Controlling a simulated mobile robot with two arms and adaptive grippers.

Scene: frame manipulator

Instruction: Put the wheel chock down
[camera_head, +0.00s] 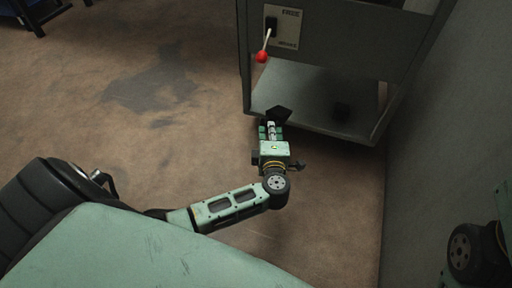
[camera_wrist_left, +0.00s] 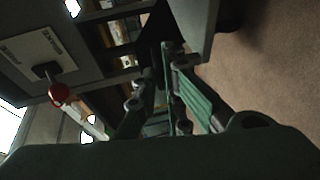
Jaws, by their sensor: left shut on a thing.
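The wheel chock (camera_head: 278,114) is a small black wedge at the front edge of the metal frame's lower shelf (camera_head: 300,90). My left gripper (camera_head: 271,129) is shut on it, reaching in from below in the head view. I cannot tell whether the chock touches the shelf. In the left wrist view the gripper fingers (camera_wrist_left: 168,75) point away from the camera, and the dark chock (camera_wrist_left: 157,35) shows between and beyond their tips, poorly lit. My right gripper is not in view; only part of my right arm shows at the right edge.
Above the shelf, a panel (camera_head: 284,27) carries a red-knobbed lever (camera_head: 262,57), which also shows in the left wrist view (camera_wrist_left: 59,94). A grey wall (camera_head: 440,130) stands at right. The brown floor (camera_head: 130,130) at left is open.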

